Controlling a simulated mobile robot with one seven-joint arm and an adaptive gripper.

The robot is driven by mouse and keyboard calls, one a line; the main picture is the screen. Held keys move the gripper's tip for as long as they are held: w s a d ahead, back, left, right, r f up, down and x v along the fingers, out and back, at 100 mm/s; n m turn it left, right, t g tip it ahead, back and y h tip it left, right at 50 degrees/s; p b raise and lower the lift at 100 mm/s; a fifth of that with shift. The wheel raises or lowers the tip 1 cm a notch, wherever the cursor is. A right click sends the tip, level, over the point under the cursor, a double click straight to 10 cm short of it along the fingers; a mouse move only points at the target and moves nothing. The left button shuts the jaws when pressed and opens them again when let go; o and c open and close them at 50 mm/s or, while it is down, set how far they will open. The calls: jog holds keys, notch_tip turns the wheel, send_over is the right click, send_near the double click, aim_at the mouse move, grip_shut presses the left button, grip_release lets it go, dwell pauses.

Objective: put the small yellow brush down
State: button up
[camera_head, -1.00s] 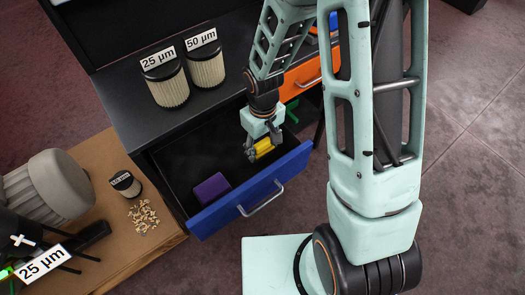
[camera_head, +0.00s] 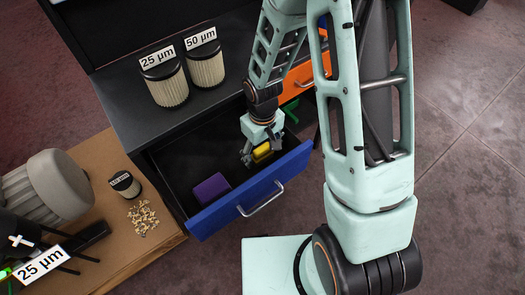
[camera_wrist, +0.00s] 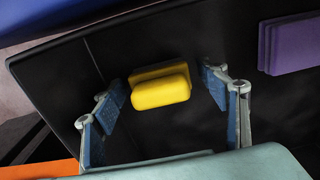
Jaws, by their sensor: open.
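The small yellow brush (camera_head: 262,149) is in the pulled-out blue-fronted drawer (camera_head: 250,194). In the wrist view the yellow brush (camera_wrist: 160,88) sits between the two blue-padded fingers of my gripper (camera_wrist: 163,94), with a visible gap on each side. My gripper (camera_head: 257,159) is open and low inside the drawer, around the brush. The brush appears to rest on the dark drawer floor. In the head view the fingers partly hide it.
A purple brush or block (camera_head: 211,189) lies in the same drawer, left of my gripper. Two filters (camera_head: 164,84) (camera_head: 204,62) stand on the black table top. A small filter (camera_head: 125,185) and loose pieces (camera_head: 142,216) are on the brown board. An orange drawer (camera_head: 297,82) is behind.

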aim_at(265, 157)
notch_tip(265, 157, up, 11)
jog(key=s+p, duration=0.1)
jog(key=p, duration=0.1)
jog(key=shift+d, duration=0.35)
jog(key=shift+s+f, duration=0.1)
jog(key=shift+f, duration=0.05)
